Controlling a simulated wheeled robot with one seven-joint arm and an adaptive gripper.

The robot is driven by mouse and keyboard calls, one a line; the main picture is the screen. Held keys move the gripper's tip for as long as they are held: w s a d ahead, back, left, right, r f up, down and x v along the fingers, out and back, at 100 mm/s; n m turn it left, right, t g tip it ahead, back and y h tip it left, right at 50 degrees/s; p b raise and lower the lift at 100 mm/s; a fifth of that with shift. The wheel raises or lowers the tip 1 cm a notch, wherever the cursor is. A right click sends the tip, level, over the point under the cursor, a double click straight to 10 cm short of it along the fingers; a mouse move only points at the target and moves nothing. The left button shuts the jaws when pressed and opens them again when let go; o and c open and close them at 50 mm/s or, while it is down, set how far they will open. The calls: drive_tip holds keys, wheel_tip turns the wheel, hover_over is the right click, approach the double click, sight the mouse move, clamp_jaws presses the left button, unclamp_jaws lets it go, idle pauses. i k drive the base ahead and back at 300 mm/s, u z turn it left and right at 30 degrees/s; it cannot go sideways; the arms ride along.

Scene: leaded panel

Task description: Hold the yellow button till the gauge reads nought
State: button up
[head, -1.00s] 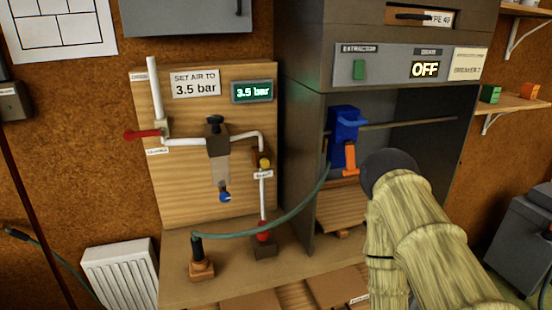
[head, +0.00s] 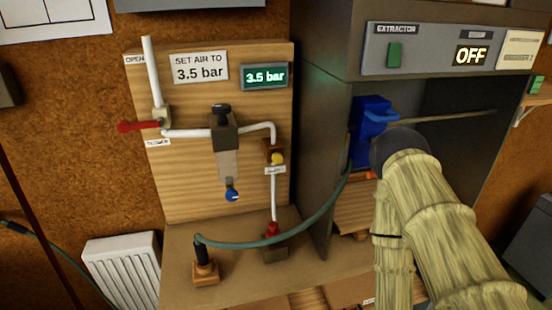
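The yellow button (head: 277,158) sits on a small brown fitting on the wooden panel (head: 185,205), where the white pipe bends down. A small label hangs just below it. The green gauge display (head: 265,76) at the panel's upper right reads 3.5 bar. My arm, in a pale sleeve, reaches in from the lower right, well to the right of the button and apart from it. Its dark round end is in front of the cabinet opening. My gripper's fingers cannot be made out.
A red lever (head: 137,126) and a blue-knobbed regulator (head: 230,165) share the panel. A green hose (head: 290,238) arcs from a black stub (head: 201,252) into the cabinet, near a blue device (head: 368,122). The extractor display (head: 471,55) reads OFF.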

sight(277, 158)
drive_tip(key=u, duration=0.1)
drive_tip(key=k, duration=0.85)
drive_tip(key=u, duration=0.3)
